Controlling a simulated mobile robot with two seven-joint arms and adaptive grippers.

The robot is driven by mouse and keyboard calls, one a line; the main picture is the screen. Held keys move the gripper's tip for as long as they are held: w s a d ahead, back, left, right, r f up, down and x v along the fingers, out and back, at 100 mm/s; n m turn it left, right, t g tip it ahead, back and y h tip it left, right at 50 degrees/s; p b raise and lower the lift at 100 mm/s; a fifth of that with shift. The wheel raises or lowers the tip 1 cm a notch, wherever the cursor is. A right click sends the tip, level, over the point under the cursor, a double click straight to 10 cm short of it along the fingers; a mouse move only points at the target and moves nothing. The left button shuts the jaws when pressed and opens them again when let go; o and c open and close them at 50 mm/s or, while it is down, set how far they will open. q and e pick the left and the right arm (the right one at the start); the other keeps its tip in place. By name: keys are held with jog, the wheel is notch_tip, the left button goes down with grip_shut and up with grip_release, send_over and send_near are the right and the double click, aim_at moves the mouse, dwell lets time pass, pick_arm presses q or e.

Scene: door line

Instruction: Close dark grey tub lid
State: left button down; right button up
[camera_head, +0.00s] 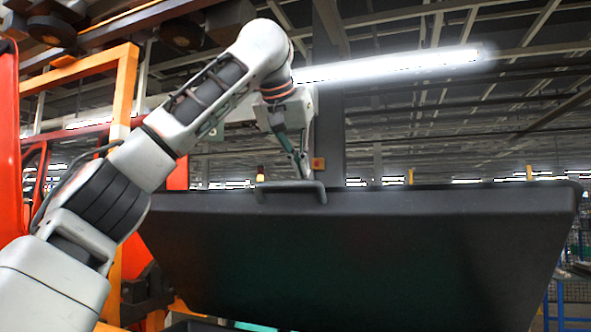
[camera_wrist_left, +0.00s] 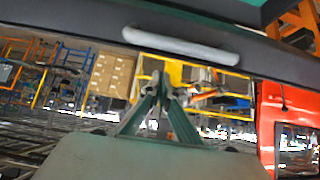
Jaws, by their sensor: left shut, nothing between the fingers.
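The dark grey tub lid (camera_head: 370,255) stands raised, its broad face filling the lower right of the head view. A bar handle (camera_head: 265,193) sits at its upper edge; it also shows pale in the left wrist view (camera_wrist_left: 180,45). My left gripper (camera_head: 302,172) is at the lid's upper edge, behind or just above the handle. In the wrist view its fingertips (camera_wrist_left: 160,88) are together and empty, pointing toward the handle; contact cannot be told. Most of the tub is out of view or hidden below the lid. My right gripper is not in view.
An orange and red frame (camera_head: 122,100) stands at the left, close to my left arm. A dark column (camera_head: 330,100) rises behind the lid. Shelving with boxes (camera_wrist_left: 110,75) and a red machine (camera_wrist_left: 285,125) show in the wrist view. The space above the lid at right looks clear.

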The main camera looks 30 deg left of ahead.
aim_at(295, 182)
pick_arm(q)
jog(key=shift+s+d+f, duration=0.1)
jog(key=shift+s, duration=0.45)
jog(key=shift+s+d+f, duration=0.1)
jog(key=shift+s+f, duration=0.1)
jog(key=shift+s, duration=0.35)
jog(key=shift+s+d+f, duration=0.1)
jog(key=shift+s+f, duration=0.1)
jog(key=shift+s, duration=0.35)
jog(key=shift+s+f, duration=0.1)
jog(key=shift+f, duration=0.1)
jog(key=shift+s+d, duration=0.1)
jog(key=shift+f, duration=0.15)
